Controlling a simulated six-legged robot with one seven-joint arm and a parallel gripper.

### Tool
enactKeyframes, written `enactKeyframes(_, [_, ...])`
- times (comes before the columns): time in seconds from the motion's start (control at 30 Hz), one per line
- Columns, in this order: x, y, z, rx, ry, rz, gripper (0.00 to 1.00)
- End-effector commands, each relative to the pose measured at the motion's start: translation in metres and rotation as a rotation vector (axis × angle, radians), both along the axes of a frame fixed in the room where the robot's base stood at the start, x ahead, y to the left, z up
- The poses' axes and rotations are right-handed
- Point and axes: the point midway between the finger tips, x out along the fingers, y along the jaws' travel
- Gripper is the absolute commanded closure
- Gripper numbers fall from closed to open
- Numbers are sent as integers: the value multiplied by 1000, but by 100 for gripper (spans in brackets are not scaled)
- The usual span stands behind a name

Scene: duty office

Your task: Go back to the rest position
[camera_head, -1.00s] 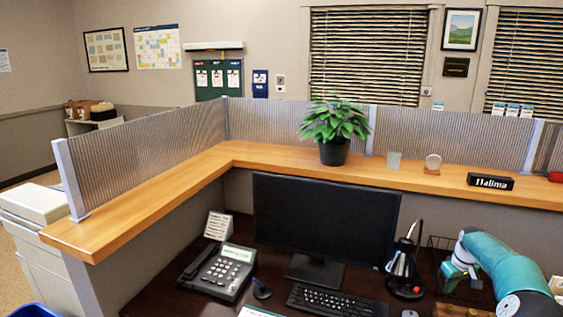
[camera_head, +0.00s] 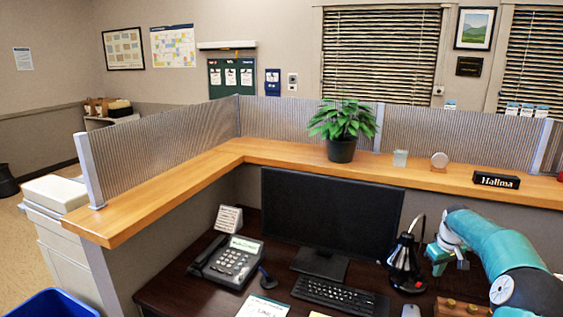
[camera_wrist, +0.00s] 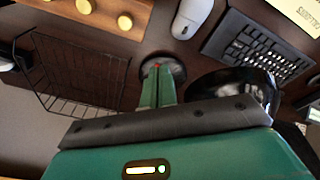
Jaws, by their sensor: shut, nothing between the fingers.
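My gripper (camera_head: 452,262) is at the right of the head view, at the end of my teal arm, above the right part of the dark desk (camera_head: 183,283). It also shows in the wrist view (camera_wrist: 158,68), where its green fingers are together with nothing between them. In the head view it is right beside the black desk lamp (camera_head: 406,268); I cannot tell if they touch.
A monitor (camera_head: 325,212), keyboard (camera_head: 335,294), phone (camera_head: 234,262) and mouse (camera_head: 410,311) stand on the desk. A wire basket (camera_wrist: 75,75) and a wooden block with gold knobs (camera_wrist: 103,11) show in the wrist view. A potted plant (camera_head: 341,151) stands on the wooden ledge (camera_head: 160,204).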

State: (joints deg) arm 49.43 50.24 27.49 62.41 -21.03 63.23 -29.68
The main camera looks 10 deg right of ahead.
Motion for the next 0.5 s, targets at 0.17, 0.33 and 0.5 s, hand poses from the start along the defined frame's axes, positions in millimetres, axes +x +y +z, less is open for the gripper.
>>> enactKeyframes(0.17, [4, 59, 48, -47, -5, 37, 100])
enactKeyframes(0.33, [-8, 128, 96, -94, -17, 59, 100])
enactKeyframes(0.5, [-36, 192, 136, -131, -40, 64, 100])
